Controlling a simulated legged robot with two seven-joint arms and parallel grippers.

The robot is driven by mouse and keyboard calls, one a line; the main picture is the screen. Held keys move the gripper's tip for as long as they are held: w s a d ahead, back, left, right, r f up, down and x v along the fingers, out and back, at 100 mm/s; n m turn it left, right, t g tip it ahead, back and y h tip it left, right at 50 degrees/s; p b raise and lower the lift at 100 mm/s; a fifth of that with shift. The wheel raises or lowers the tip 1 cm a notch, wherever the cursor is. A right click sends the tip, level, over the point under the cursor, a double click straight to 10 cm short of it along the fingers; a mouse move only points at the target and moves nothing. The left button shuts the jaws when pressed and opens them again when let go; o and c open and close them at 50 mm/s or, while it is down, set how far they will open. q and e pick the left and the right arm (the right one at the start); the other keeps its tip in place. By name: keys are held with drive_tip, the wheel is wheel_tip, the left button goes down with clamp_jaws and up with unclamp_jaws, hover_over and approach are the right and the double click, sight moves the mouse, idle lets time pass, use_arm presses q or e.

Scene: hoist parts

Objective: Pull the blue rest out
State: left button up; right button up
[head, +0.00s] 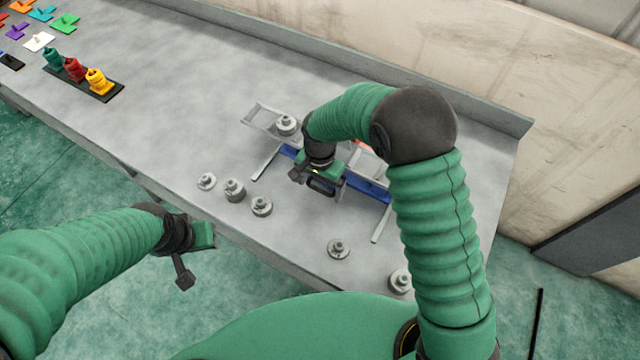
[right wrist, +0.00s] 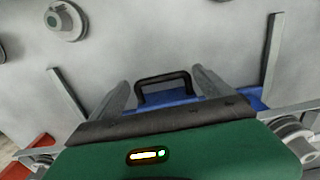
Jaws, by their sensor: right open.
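The blue rest (head: 370,188) is a flat blue bar in a grey frame on the bench, partly hidden under my right arm. In the right wrist view, the blue rest (right wrist: 180,97) has a black loop handle (right wrist: 163,80) at its near side. My right gripper (head: 322,192) is over the middle of the rest. In the right wrist view its open fingers (right wrist: 160,92) stand either side of the handle; contact cannot be told. My left gripper (head: 190,250) hangs off the bench's front edge, away from the rest; its jaw opening is unclear.
Grey rails (head: 265,163) flank the rest. Several round grey weights (head: 234,189) lie along the front of the bench (head: 170,120). A black tray (head: 108,91) with coloured pieces stands at far left. A raised rim runs along the back.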

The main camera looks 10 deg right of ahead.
drive_tip(key=c, duration=1.8)
drive_tip(key=s+a, duration=0.2)
drive_tip(key=s+a+p, duration=0.1)
drive_tip(key=s+a, duration=0.1)
drive_tip(key=s, duration=0.1)
drive_tip(key=s+a, duration=0.2)
drive_tip(key=s, duration=0.1)
drive_tip(key=shift+a, duration=0.35)
drive_tip(key=o, duration=1.8)
drive_tip(key=shift+d, duration=0.1)
wheel_tip(320, 180, up, 17)
drive_tip(key=shift+p, duration=0.3)
drive_tip(key=shift+w+f, duration=0.1)
